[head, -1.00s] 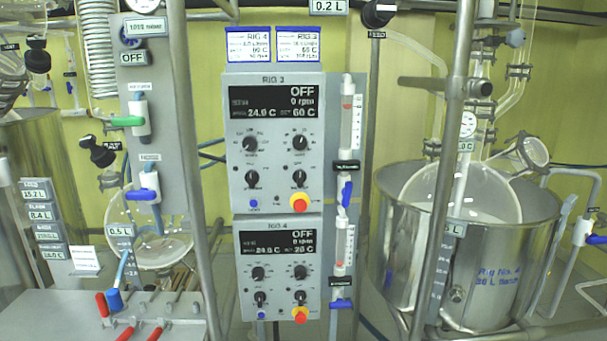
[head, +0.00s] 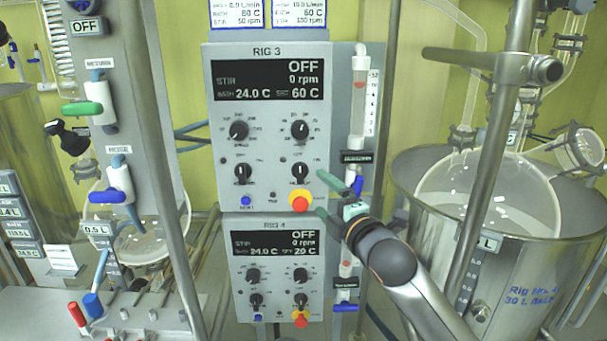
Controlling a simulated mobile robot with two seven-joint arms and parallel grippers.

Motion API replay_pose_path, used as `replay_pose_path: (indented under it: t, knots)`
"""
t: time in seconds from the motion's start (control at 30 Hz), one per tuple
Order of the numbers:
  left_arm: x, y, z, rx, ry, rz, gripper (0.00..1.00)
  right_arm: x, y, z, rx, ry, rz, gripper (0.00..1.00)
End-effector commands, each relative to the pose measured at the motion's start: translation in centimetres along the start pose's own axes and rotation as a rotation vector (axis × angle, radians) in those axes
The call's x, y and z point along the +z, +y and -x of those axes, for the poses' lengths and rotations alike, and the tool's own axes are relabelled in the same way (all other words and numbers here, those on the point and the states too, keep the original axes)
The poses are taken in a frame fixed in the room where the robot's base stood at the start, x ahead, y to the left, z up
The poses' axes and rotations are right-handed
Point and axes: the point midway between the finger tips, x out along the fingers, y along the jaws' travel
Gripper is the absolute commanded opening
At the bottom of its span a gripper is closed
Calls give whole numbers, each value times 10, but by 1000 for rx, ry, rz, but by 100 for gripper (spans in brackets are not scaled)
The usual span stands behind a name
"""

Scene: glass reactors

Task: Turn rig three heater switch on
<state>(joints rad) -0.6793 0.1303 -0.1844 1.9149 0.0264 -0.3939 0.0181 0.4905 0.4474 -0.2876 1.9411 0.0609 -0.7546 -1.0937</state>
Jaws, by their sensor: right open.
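The RIG 3 control box (head: 222,130) faces me in the head view. Its display (head: 267,80) reads OFF, 0 rpm, bath 24.0 C, set 60 C. Below are two round dials and two black switches, a lower left one (head: 243,173) and a lower right one (head: 300,171). Their small labels are too blurred to tell which is the heater's. My right gripper (head: 321,195) is open and empty at the box's lower right edge, its fingers to the right of the red and yellow stop button (head: 300,200). My left gripper is not in view.
The RIG 4 box (head: 232,270) sits directly below. A flow tube (head: 358,100) with a blue valve stands right of RIG 3, beside my gripper. A metal pole (head: 490,170) and a steel bath (head: 410,190) are at the right. Another pole (head: 172,170) is at the left.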

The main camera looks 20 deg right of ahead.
Motion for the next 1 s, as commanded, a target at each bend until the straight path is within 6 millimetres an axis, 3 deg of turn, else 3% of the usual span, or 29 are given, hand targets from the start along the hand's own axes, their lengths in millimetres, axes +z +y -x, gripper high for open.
replay_pose_path:
  t: [0.6,1.0]
  knots:
    - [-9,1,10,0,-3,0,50,-1,1,-89,-1,2,-4,95]
    - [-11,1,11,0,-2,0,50,-1,0,-108,0,2,-2,95]
